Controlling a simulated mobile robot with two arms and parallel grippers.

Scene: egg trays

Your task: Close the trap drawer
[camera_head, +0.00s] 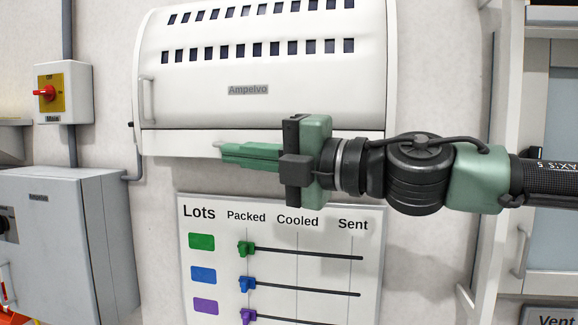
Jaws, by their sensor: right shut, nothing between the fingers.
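The white wall-mounted trap unit (262,105), labelled Ampelvo, hangs at the top centre with two rows of dark slots. Its drawer front (175,143) looks like the pale band along the bottom of the unit. I cannot tell how far it stands out from the casing. My right gripper (226,151) comes in from the right and is shut and empty. Its green fingers point left across the drawer front, and their tips cover part of it. I cannot tell whether they touch it. My left gripper is not in view.
Below hangs a white Lots board (215,265) with coloured sliders. A grey box (75,230) stands at the lower left, below a red and yellow switch (63,92). A white frame with a glazed panel (550,150) is on the right, partly behind my arm.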

